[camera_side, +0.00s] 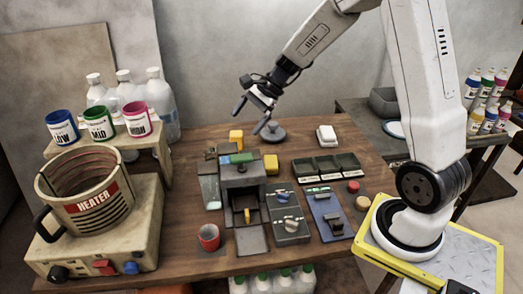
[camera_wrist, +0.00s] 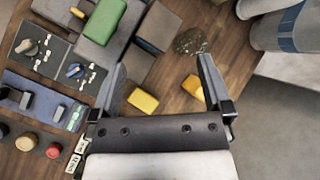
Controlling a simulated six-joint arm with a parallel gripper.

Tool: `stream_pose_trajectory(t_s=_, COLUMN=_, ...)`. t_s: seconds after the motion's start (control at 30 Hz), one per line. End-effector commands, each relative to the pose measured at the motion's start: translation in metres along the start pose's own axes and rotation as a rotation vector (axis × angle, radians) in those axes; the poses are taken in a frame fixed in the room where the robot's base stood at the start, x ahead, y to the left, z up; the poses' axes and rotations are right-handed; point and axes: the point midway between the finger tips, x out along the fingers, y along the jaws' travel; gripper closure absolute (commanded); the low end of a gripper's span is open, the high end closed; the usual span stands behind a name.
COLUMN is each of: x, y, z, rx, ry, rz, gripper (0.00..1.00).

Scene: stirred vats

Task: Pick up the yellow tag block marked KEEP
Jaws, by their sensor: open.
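Two yellow blocks lie on the wooden table. One yellow block (camera_side: 270,163) is beside the grey machine; I take it to be the nearer block (camera_wrist: 142,101) in the wrist view. The other, more orange block (camera_side: 236,138) stands farther back and seems to be the right-hand block (camera_wrist: 193,87) in the wrist view. I cannot read KEEP on either. My gripper (camera_side: 251,116) is open and empty, above the back of the table. In the wrist view, both blocks show between and below the spread fingers (camera_wrist: 162,65), apart from them.
The grey machine (camera_side: 241,178) carries a green block (camera_side: 241,158). A dark compartment tray (camera_side: 327,166), switch panels (camera_side: 290,217) and a red button (camera_side: 353,186) are to its right. A grey round item (camera_side: 273,131) and a white block (camera_side: 326,135) are behind. The heater vat (camera_side: 85,192) stands left.

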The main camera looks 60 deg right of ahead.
Motion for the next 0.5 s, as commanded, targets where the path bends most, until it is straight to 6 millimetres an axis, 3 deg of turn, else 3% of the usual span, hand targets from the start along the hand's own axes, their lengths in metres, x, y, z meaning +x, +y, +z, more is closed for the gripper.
stream_pose_trajectory(t_s=0.2, x=-0.015, y=-0.05, z=-0.053, rx=0.393, ry=-0.17, rz=-0.2, gripper=0.0)
stream_pose_trajectory(t_s=0.5, x=-0.048, y=-0.092, z=-0.12, rx=0.747, ry=-0.395, rz=-0.424, gripper=0.0)
